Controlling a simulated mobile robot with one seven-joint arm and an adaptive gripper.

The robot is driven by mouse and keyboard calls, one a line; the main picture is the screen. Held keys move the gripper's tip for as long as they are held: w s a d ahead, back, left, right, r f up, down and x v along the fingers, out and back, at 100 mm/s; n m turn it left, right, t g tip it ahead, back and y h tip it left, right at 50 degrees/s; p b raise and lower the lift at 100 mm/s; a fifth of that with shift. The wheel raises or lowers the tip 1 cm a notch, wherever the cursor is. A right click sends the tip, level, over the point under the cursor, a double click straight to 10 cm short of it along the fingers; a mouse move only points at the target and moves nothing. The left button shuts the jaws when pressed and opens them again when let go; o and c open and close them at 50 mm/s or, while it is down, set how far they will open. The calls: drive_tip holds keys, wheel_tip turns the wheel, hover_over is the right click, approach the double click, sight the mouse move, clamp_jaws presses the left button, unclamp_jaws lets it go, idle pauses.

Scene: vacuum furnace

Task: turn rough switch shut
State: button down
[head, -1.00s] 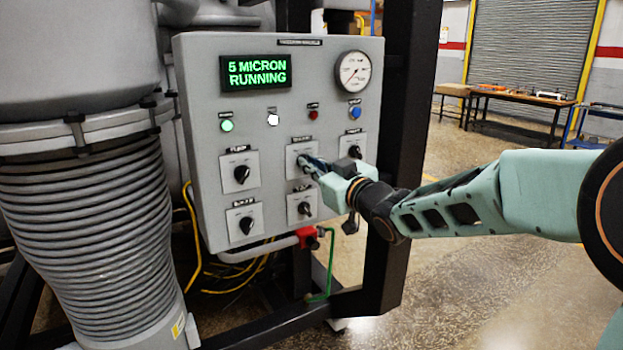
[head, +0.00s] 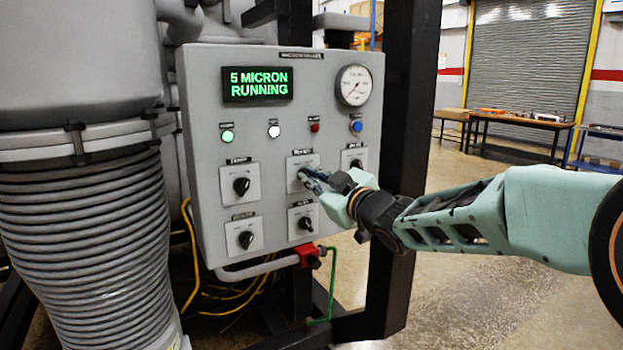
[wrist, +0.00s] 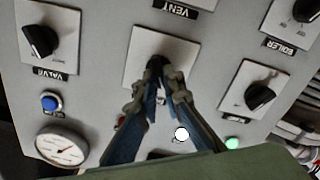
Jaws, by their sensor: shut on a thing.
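The upper middle switch (head: 296,161) sits on a pale square plate on the grey control panel. Its label is too blurred to read in the head view. In the wrist view the plate (wrist: 185,45) is at the centre, seen upside down, and its label is hidden behind my fingers. My gripper (head: 305,175) reaches in from the right. In the wrist view my gripper (wrist: 158,68) is shut on the dark knob of this switch, both fingers closed around it. The knob is mostly covered, so its exact angle cannot be told.
Dark knobs stand close by: upper left (head: 241,186), lower left (head: 246,239), lower middle (head: 305,223) and right (head: 356,164). The display (head: 257,84) reads "5 MICRON RUNNING". A round gauge (head: 354,85) is at the upper right. A black frame post (head: 408,90) stands right of the panel.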

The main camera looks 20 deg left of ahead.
drive_tip(key=c, duration=2.1)
unclamp_jaws()
drive_tip(key=shift+s+d, duration=0.1)
drive_tip(key=v, duration=1.1)
drive_tip(key=shift+s+d, duration=0.3)
